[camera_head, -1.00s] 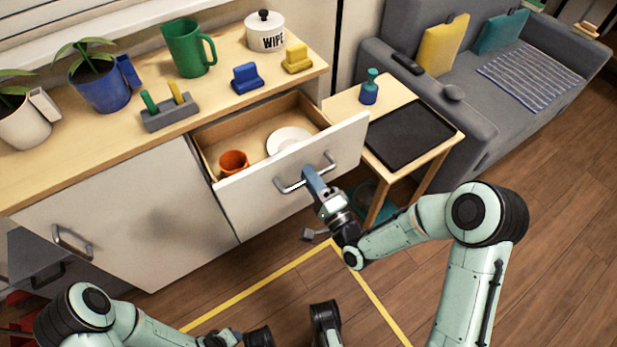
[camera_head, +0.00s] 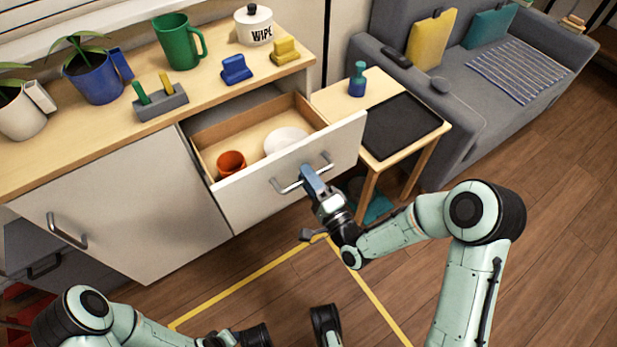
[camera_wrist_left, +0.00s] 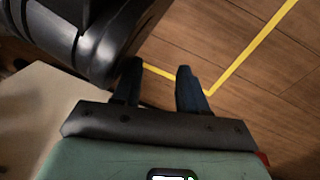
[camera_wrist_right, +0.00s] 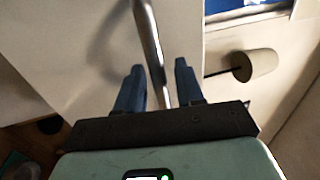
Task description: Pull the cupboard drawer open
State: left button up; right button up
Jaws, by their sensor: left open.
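The cupboard drawer (camera_head: 287,184) is pulled partly out, its white front standing clear of the cupboard. Its silver bar handle (camera_head: 283,187) also shows in the right wrist view (camera_wrist_right: 146,35), running between the two blue fingers. My right gripper (camera_head: 306,174) is at this handle, its fingers on either side of the bar (camera_wrist_right: 160,82); the exact contact is hard to see. My left gripper (camera_wrist_left: 158,80) is open and empty, low above the floor; its fingers are not clear in the head view.
An orange cup (camera_head: 231,162) and a white dish (camera_head: 285,141) are in the drawer. A side table (camera_head: 428,140) with a black tray stands close right of the drawer. Floor (camera_head: 270,275) is free in front.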

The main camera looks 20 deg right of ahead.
pick_arm(q)
notch_tip(320, 180, up, 6)
jog(key=d+p, duration=0.2)
jog(key=p, duration=0.2)
jog(key=shift+d+m+h, duration=0.3)
pick_arm(e)
jog(key=v, duration=1.3)
jog(key=shift+s, duration=0.15)
